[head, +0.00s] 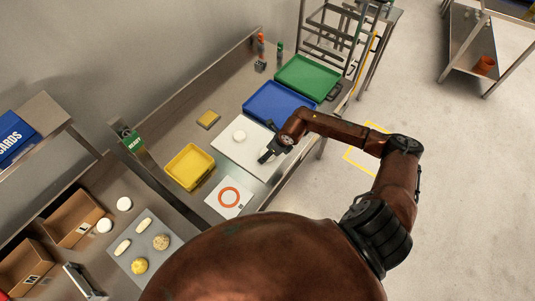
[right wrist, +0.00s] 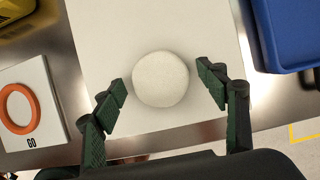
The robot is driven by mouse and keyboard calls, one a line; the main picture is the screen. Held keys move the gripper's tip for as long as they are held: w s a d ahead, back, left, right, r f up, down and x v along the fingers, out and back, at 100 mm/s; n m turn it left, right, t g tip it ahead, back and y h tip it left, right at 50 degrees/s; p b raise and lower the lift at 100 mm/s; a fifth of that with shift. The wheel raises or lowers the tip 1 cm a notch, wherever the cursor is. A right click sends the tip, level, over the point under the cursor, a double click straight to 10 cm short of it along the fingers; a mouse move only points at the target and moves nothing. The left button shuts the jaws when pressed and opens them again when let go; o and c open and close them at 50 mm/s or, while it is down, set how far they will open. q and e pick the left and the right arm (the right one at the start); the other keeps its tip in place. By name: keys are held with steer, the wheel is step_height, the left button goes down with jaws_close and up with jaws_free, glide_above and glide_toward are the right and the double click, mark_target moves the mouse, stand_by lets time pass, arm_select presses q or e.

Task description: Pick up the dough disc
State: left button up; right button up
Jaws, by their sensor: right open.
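The dough disc (head: 239,136) is a pale, round piece lying on a white board (head: 222,147) on the steel table. In the right wrist view the disc (right wrist: 160,79) lies between the two spread green fingers, with a gap on each side. My left gripper is not in view.
A blue tray (head: 279,103) and a green tray (head: 307,76) stand beyond the board. A yellow tray (head: 189,167) and a card with an orange ring (head: 229,197) lie left and nearer. Other dough pieces lie on a grey board (head: 126,262) at lower left.

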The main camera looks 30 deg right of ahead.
steer(key=c, duration=1.2)
steer(key=shift+r, duration=0.1)
steer(key=shift+c, duration=0.2)
